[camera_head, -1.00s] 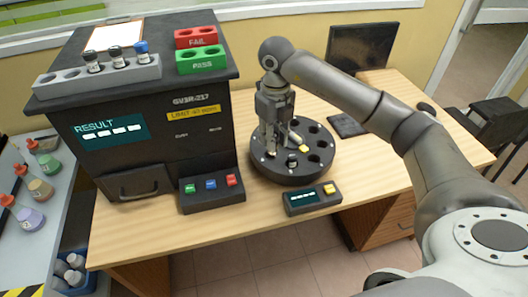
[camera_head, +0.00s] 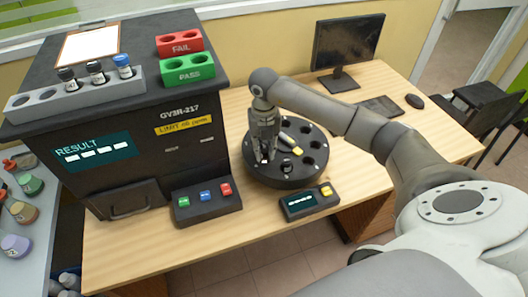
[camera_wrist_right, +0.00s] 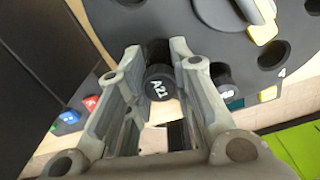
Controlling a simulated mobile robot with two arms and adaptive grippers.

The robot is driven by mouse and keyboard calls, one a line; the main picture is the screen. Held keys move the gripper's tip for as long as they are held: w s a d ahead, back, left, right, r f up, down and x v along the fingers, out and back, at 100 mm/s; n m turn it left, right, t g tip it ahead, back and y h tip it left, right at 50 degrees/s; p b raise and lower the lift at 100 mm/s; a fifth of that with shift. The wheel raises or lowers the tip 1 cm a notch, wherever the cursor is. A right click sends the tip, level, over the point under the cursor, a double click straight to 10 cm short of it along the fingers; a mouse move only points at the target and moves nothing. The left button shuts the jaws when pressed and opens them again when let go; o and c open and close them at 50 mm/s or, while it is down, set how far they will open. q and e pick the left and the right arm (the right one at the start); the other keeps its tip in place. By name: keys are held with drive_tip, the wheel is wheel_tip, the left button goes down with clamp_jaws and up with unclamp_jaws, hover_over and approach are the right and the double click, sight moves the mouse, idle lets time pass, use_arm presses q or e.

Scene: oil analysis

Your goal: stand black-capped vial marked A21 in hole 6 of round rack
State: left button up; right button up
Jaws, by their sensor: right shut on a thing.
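My right gripper (camera_head: 264,158) points down at the left side of the black round rack (camera_head: 285,182). In the wrist view it is shut on the black-capped vial marked A21 (camera_wrist_right: 161,86), with its cap between the fingers. The vial's body is hidden below the cap, so I cannot tell how far it sits in a hole. The rack also shows in the wrist view (camera_wrist_right: 300,28), with a mark 4 beside an empty hole. Another black-capped vial (camera_wrist_right: 223,78) stands just right of my fingers. My left gripper is not in view.
A yellow-tipped pointer (camera_head: 292,146) lies across the rack's top. A small display box (camera_head: 308,203) stands in front, and a three-button panel (camera_head: 206,203) is at left beside the large analyser (camera_head: 130,125). Several vials stand in its grey top holder (camera_head: 50,98). The monitor (camera_head: 345,48) stands behind.

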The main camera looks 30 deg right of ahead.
wheel_tip(320, 180, down, 2)
drive_tip(key=shift+f, duration=0.35)
drive_tip(key=o, duration=0.9)
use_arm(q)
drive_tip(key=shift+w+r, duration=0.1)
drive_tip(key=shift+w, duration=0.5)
use_arm(e)
drive_tip(key=shift+o, duration=0.2)
